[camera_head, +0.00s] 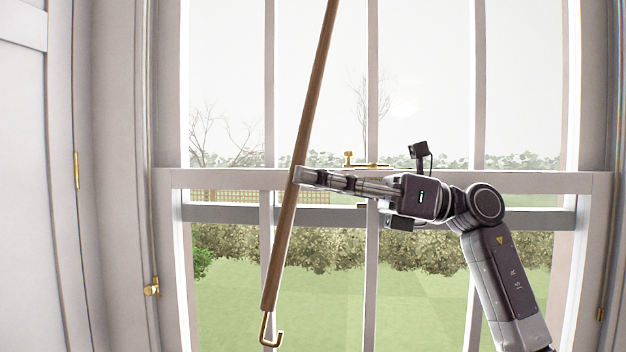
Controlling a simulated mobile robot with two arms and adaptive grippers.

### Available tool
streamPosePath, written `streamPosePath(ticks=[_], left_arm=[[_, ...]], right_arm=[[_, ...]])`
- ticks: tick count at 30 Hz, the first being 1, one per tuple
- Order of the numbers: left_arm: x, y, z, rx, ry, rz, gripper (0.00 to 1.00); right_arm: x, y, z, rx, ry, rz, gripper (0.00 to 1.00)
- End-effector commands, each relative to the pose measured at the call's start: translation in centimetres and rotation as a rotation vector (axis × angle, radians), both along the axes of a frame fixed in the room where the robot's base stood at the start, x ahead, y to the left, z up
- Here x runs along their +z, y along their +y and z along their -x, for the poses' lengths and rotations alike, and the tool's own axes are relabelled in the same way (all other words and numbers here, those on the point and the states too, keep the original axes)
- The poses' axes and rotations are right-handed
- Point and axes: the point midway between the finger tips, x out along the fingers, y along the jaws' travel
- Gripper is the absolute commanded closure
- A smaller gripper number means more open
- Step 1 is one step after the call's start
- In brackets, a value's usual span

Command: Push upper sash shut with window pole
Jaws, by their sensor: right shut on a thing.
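The window pole (284,222) is a long brown wooden rod with a brass hook (268,332) at its lower end. It leans a little, its top to the right and running out of the top of the view. My right gripper (300,176) is shut on the pole at about mid-picture height. The upper sash (372,70) is a pale frame with vertical bars. Its bottom rail region (450,214) shows just below the lower sash's top rail (540,182). The top of the upper sash is out of view. My left gripper is not in view.
A brass catch (349,158) sits on the meeting rail. A brass fitting (152,287) is on the left frame, beside a cord. A white panelled door or shutter (25,180) stands at the left. Garden and hedge show through the glass.

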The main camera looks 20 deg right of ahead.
Motion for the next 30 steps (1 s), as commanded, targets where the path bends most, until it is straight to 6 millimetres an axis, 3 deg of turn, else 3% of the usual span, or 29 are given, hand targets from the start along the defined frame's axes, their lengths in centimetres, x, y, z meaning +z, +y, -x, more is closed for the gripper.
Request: streamPosePath(ticks=[22, 30], left_arm=[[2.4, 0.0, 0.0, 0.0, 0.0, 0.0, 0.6], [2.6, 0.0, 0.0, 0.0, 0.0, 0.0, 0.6]], right_arm=[[3.1, 0.1, 0.1, -0.001, -0.006, -0.005, 1.0], [3.4, 0.1, 0.1, -0.001, -0.006, -0.005, 1.0]])
